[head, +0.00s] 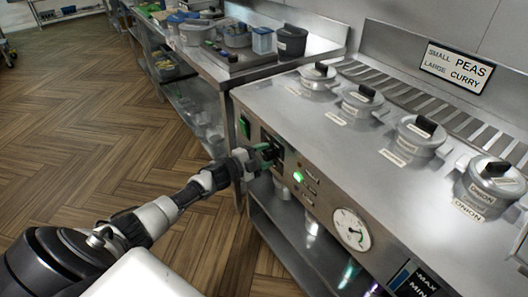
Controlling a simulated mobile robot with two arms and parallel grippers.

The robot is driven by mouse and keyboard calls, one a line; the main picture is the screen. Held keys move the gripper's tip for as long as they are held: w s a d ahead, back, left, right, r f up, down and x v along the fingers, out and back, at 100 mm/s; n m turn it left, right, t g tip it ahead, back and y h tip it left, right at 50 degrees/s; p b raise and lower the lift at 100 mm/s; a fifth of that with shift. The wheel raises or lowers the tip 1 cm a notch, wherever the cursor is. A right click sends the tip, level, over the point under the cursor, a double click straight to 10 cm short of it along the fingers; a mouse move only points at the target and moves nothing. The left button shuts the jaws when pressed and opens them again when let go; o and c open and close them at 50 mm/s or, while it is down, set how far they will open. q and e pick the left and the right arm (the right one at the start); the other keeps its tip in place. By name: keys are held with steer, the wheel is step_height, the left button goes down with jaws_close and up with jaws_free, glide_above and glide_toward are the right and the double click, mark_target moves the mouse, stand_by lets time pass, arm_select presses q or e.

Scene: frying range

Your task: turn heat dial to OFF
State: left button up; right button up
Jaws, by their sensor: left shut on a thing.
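The heat dial (277,151) is a small dark control on the front panel of the steel frying range (290,120), near the panel's left end. My left gripper (265,156) is at the panel and shut on the dial, with its fingers covering most of it. A bit of green shows by the fingertips. The dial's markings and pointer are too small and hidden to read. My right gripper is not in view.
A lit green lamp (298,176) and a round gauge (351,229) sit right of the dial. Lidded pots (418,135) line the range top. A side counter (262,68) holds containers at the back. The wooden floor (90,110) at left is clear.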

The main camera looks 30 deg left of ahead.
arm_select(q)
steer(key=shift+a+n+p, duration=0.1)
steer(key=shift+n+p, duration=0.5)
steer(key=shift+n, duration=1)
steer(key=o, duration=0.9)
steer(key=shift+s, duration=0.1)
steer(key=v, duration=1)
steer(key=shift+s+a, duration=0.2)
steer(key=shift+s, duration=0.05)
steer(key=shift+f, duration=0.1)
